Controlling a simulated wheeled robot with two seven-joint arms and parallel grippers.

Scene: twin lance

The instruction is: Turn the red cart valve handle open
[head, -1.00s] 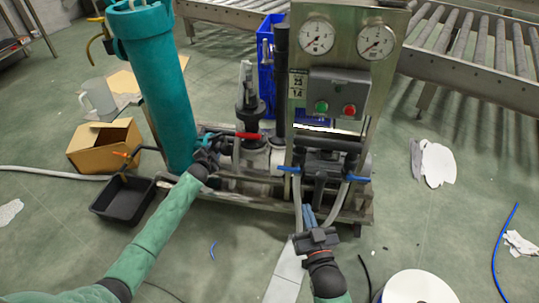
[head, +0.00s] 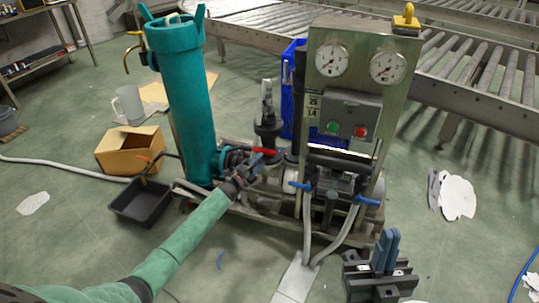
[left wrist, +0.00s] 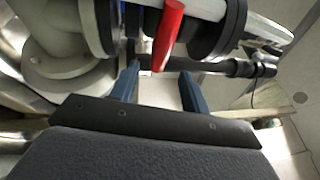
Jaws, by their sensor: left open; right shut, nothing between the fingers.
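The red valve handle (head: 264,151) sits on the pipework of the cart, between the teal filter column and the gauge panel. In the left wrist view the red handle (left wrist: 169,32) hangs down from the top, with its lower end just beyond my fingertips. My left gripper (head: 253,163) is beside the handle on its near left side. In the left wrist view my left gripper (left wrist: 160,82) is open, with the two blue fingers apart and nothing seen between them. My right gripper (head: 387,240) is shut and empty in front of the cart's right side, fingers pointing up.
The teal column (head: 180,95) stands left of the handle and the gauge panel (head: 357,75) right of it. Blue-handled valves (head: 299,186) and grey hoses are below the panel. A black tray (head: 142,202) and cardboard box (head: 130,148) lie on the floor at left.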

